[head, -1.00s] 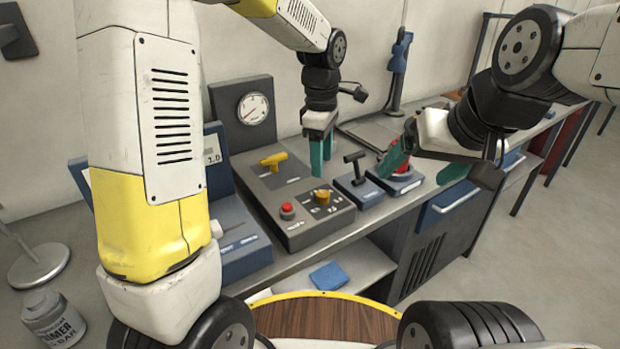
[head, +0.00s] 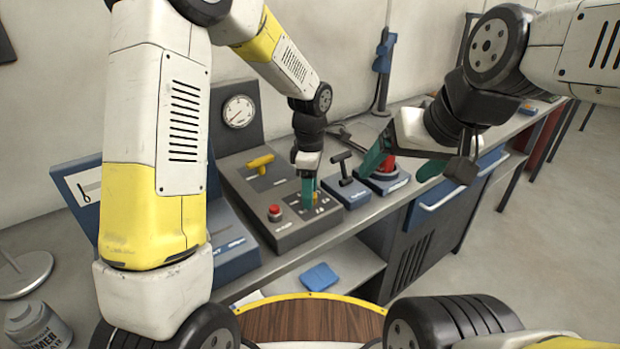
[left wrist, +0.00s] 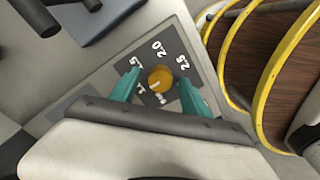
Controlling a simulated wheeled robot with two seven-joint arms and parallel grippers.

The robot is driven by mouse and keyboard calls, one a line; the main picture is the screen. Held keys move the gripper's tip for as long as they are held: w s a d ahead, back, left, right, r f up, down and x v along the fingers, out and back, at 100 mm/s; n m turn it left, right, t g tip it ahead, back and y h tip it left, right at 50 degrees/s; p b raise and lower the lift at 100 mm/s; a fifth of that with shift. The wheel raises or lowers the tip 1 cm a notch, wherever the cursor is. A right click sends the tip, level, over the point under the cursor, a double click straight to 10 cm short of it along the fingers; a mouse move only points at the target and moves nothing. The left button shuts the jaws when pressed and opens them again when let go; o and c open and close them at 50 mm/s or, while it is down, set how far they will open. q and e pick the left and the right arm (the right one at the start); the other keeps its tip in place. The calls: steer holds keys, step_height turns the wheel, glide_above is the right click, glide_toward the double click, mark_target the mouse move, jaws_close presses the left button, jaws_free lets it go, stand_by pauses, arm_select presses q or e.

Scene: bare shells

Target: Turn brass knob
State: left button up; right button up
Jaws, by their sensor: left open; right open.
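The brass knob (left wrist: 160,79) sits on a dark dial plate with printed numbers in the left wrist view. In the head view the knob is mostly hidden behind my left gripper (head: 309,192). My left gripper's teal fingers (left wrist: 158,93) are open, one on each side of the knob, with a gap visible around it. My right gripper (head: 405,162) is open and empty, near a red round button (head: 386,164) on a blue box to the right.
The grey control panel (head: 290,235) also holds a yellow handle (head: 260,163), a small red button (head: 275,211) and a round gauge (head: 239,111). A black T-handle (head: 343,165) stands on a blue box just right of the knob.

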arm_select(q)
jaws_close()
